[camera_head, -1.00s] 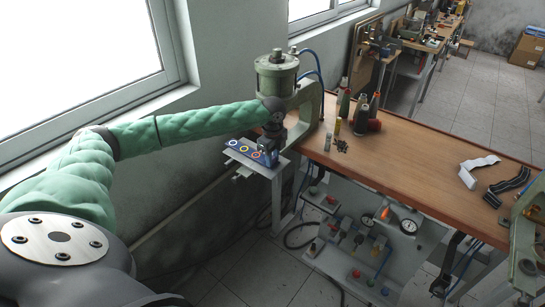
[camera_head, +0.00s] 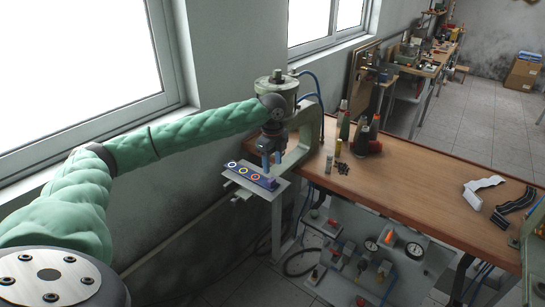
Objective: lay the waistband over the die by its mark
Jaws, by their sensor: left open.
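A dark blue strip (camera_head: 243,174), which looks like the waistband, lies on the small pale plate (camera_head: 276,191) in front of the left green press (camera_head: 275,97). Coloured rings, white, yellow and orange among them, run along it. My left gripper (camera_head: 272,164) is open, fingers pointing down, just above the strip's right end and apart from it as far as I can tell. I cannot make out the die; my gripper and arm cover part of the press. My right gripper is not in view.
The wooden bench (camera_head: 405,180) carries thread cones (camera_head: 361,135) and small bottles near the press. Another green machine (camera_head: 535,250) shows at the right edge. Gauges and hoses hang below. The bench middle is clear.

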